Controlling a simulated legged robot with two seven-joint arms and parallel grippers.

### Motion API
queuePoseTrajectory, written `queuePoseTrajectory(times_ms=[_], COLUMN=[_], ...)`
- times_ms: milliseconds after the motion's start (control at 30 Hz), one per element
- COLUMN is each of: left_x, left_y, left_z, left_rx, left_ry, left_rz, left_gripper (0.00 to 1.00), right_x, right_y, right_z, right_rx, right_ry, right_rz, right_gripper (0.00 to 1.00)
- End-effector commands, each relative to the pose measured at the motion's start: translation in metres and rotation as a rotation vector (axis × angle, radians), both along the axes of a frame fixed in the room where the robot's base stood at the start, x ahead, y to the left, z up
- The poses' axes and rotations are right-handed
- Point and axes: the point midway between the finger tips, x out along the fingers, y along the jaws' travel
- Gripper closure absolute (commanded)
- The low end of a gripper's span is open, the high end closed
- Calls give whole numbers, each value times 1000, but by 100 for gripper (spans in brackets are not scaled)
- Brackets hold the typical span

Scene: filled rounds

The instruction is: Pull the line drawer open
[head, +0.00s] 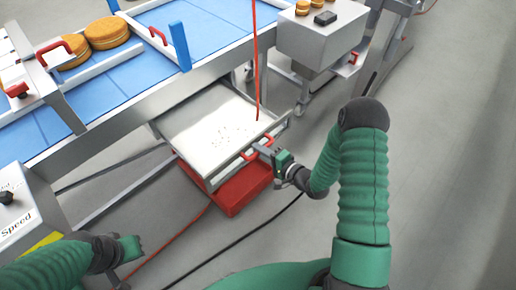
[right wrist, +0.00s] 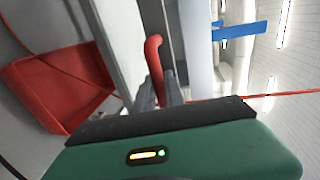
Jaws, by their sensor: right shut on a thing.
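The line drawer (head: 190,132) is a shallow pale metal tray standing out from under the blue conveyor line, with small dark crumbs inside. Its red handle (head: 245,156) is on the front edge and also shows in the right wrist view (right wrist: 153,52). My right gripper (head: 264,149) is shut on this handle; its fingers (right wrist: 160,94) meet around the bar in the wrist view. My left gripper (head: 122,272) is low at the lower left, away from the drawer, and its jaws are not clear.
A red crate (head: 232,195) is on the floor beneath the drawer. The conveyor (head: 212,22) carries orange-brown rounds (head: 107,32). A grey box-shaped unit (head: 315,40) stands at the back right. A red cord (head: 256,65) hangs in front of the line. Cables cross the floor; the right side is clear.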

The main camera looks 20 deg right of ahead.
Motion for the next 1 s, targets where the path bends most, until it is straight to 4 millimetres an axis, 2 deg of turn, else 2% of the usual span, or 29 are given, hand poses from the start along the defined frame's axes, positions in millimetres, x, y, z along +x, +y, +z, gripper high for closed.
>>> queuePoseTrajectory(times_ms=[100,133,267,567,667,767,1000], left_x=[0,0,0,0,0,0,0], left_y=[0,0,0,0,0,0,0], left_z=[-1,-1,-1,0,1,3,9], left_rx=[0,0,0,0,0,0,0], left_ry=[0,0,0,0,0,0,0], left_rz=[0,0,0,0,0,0,0], left_gripper=[100,100,100,100,100,100,100], right_x=[-2,-2,-2,-2,-8,-25,-90], right_y=[0,0,0,-1,-4,-11,-35], right_z=[-5,-5,-4,-1,1,5,19], right_rx=[-2,-2,-2,-2,-2,-1,-1], right_ry=[13,13,10,4,3,5,8], right_rz=[-1,-1,0,-1,-4,-5,-9], right_gripper=[100,83,66,65,65,65,65])
